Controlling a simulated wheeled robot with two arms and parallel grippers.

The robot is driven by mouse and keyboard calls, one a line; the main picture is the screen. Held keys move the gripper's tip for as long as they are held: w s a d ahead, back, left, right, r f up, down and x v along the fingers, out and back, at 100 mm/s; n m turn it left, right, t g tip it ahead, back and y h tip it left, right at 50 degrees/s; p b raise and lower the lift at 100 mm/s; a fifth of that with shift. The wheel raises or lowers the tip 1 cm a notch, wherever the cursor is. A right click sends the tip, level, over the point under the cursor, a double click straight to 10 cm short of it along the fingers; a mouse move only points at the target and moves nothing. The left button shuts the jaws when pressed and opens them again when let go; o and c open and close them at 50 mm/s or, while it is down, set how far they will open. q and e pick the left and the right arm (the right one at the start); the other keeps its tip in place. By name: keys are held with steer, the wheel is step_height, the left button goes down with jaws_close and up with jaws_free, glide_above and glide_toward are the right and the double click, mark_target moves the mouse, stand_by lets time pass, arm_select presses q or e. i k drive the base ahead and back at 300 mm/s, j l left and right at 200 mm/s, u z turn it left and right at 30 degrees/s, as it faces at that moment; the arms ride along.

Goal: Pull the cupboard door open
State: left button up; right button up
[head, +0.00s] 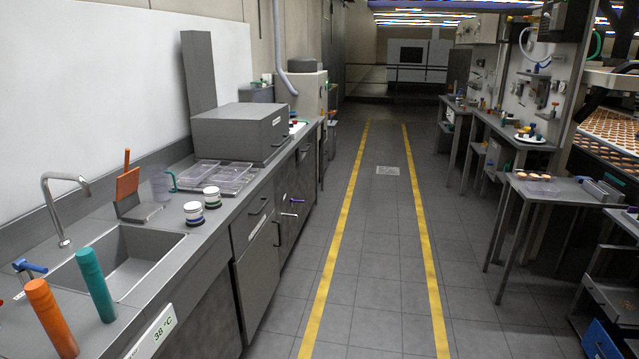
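A grey cupboard door (257,282) is in the head view, under the counter on the left. It looks shut, with a dark upright handle (278,233) near its upper right edge. A drawer front (247,224) with its own dark handle (259,206) sits right above it. More cupboard and drawer fronts (291,198) run on farther along the counter. Which door the task means cannot be told for certain. Neither of my grippers is in view.
The grey counter (218,222) carries a sink (135,258), two white jars, clear trays and a grey box (240,133). Orange (52,318) and teal (95,285) cylinders stand in front. The tiled aisle (375,250) between yellow lines is clear. Tables (548,190) line the right.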

mark_target(257, 273)
steer(key=i+l, duration=0.1)
steer(key=i, duration=0.35)
steer(key=i+l+u, duration=0.1)
steer(key=i, duration=0.4)
steer(key=i+l, duration=0.15)
steer(key=i, duration=0.3)
steer(key=i+l, duration=0.15)
steer(key=i, duration=0.3)
steer(key=i+l+u, duration=0.2)
steer(key=i+u, duration=0.2)
steer(key=i+l+u, duration=0.8)
